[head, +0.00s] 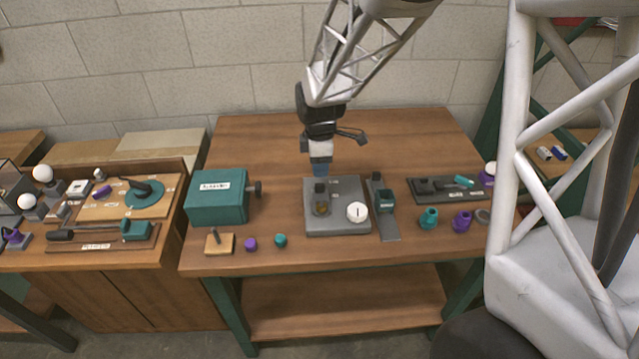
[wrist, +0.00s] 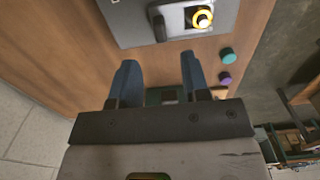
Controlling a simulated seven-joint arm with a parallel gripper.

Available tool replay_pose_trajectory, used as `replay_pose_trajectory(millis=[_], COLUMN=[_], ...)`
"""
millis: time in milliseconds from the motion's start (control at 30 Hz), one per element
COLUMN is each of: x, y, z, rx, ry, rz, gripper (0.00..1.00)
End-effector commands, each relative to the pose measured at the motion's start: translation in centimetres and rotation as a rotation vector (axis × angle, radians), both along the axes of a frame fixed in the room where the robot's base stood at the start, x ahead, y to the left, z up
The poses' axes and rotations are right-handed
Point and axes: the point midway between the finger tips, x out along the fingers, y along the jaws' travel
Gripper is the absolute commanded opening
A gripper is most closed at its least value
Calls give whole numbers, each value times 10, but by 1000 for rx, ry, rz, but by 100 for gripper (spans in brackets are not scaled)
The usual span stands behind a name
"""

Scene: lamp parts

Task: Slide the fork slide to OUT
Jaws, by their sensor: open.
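A grey fixture plate (head: 345,228) lies on the middle table. It carries a black upright knob (head: 320,187), which looks like the handle of the fork slide, beside a yellow-ringed round part (head: 320,208). The plate's markings are too small to read. My gripper (head: 320,174) is open and empty, with blue fingers, just behind the knob; the same gripper shows in the wrist view (wrist: 158,62). I see no contact.
A white round knob (head: 357,212) sits on the plate's front right. A dark strip with a teal block (head: 385,201) stands close at its right, and a teal box (head: 216,197) at the left. Purple (head: 251,244) and teal (head: 280,240) caps lie in front. The table behind is clear.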

Motion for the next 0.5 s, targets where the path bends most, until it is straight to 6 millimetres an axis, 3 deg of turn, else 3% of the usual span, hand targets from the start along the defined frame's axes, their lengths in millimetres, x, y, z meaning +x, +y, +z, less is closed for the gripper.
replay_pose_trajectory(millis=[267,500], x=[0,0], y=[0,0], z=[-6,-27], rx=[0,-1], ry=[2,2], rz=[-1,-1], gripper=[43,43])
